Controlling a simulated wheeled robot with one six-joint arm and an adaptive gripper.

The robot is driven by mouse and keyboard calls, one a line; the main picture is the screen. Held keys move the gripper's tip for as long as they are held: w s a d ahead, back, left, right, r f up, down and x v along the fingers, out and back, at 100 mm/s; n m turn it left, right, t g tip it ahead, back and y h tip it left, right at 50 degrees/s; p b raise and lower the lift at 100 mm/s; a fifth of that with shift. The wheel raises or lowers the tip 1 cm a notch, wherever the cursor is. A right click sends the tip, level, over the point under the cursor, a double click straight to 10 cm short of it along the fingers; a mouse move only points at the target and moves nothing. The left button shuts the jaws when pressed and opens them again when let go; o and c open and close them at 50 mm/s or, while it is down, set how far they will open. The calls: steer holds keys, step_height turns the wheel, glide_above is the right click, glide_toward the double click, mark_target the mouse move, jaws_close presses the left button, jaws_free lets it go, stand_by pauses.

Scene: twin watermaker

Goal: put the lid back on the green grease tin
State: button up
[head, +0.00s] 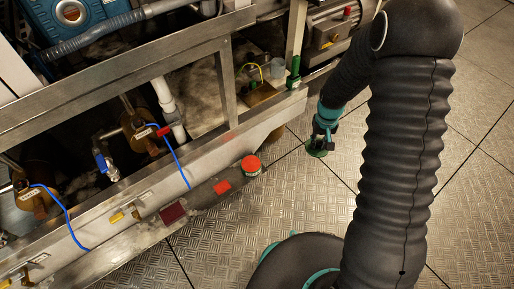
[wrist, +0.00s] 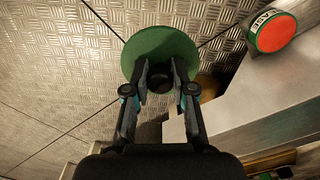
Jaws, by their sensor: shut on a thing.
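My gripper (head: 324,133) is shut on the dark knob of a round green lid (head: 318,151). In the wrist view the fingers (wrist: 160,76) pinch the knob, and the lid (wrist: 160,45) spreads as a flat disc beyond the fingertips. The lid hangs over the plate floor, apart from the tin and to its right in the head view. The grease tin (head: 251,166) stands on the ledge, its top orange-red and its side green. It also shows at the upper right of the wrist view (wrist: 277,32), with part of its lettering visible.
The plate floor (head: 250,220) is clear.

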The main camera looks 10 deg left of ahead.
steer(key=a+f+n+b, duration=0.1)
steer(key=a+f+n, duration=0.3)
steer(key=a, duration=1)
steer(key=n+b, duration=0.1)
steer(key=n, duration=0.2)
glide_toward(251, 164)
steer(key=shift+w+a+n, duration=0.1)
steer(key=shift+n, duration=0.2)
steer(key=shift+f+b, duration=1.95)
steer(key=shift+f, duration=1.15)
steer(key=shift+f+b, duration=0.2)
steer(key=shift+b, duration=0.15)
steer(key=o, duration=1.5)
